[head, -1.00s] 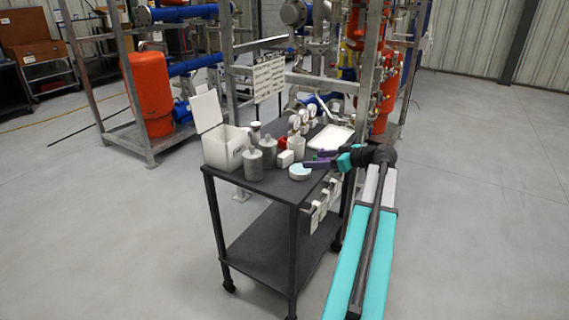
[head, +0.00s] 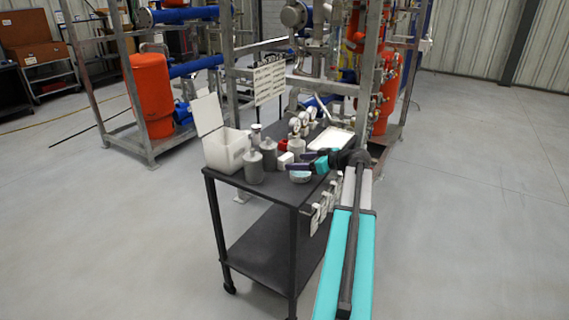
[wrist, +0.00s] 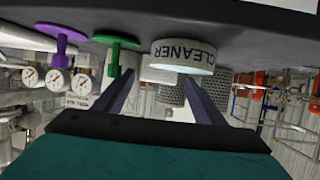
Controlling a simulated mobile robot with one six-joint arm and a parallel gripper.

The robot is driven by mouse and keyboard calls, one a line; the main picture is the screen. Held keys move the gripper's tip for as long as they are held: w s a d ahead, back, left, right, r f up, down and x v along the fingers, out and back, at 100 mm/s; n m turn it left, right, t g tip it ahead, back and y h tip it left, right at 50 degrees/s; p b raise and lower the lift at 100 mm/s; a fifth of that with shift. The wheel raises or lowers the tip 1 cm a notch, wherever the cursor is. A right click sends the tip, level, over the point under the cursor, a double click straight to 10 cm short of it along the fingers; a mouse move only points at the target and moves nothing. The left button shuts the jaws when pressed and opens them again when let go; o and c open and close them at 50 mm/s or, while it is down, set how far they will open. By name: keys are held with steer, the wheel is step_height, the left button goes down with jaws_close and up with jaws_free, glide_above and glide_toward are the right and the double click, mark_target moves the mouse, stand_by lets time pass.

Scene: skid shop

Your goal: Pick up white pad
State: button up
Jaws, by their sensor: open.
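No item is clearly marked as the white pad. A small white block (head: 285,158) sits on the cart top beside a red piece. In the upside-down wrist view a pale block (wrist: 155,72) shows past the tin, between my fingers. A flat white rectangular piece (head: 331,139) lies farther back. A round white tin (wrist: 184,55) lettered CLEANER is close in front of my gripper; it also shows in the head view (head: 300,177). My gripper (wrist: 160,78) is open and empty, low over the cart top, by the tin; it also shows in the head view (head: 301,160).
The dark cart (head: 262,188) holds an open white box (head: 226,150), grey bottles (head: 268,157) and dial gauges (head: 296,125). Purple (wrist: 62,42) and green (wrist: 115,50) knobbed pieces stand left in the wrist view. A pipe skid stands behind; floor at right is clear.

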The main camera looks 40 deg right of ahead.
mark_target(286, 162)
steer(key=shift+w+a+f, duration=0.1)
steer(key=shift+a+f, duration=0.05)
steer(key=shift+f, duration=0.3)
steer(key=shift+p+x, duration=0.65)
steer(key=shift+x, duration=1.95)
steer(key=shift+c, duration=0.3)
steer(key=c, duration=0.8)
steer(key=shift+c, duration=0.2)
steer(key=shift+r, duration=0.2)
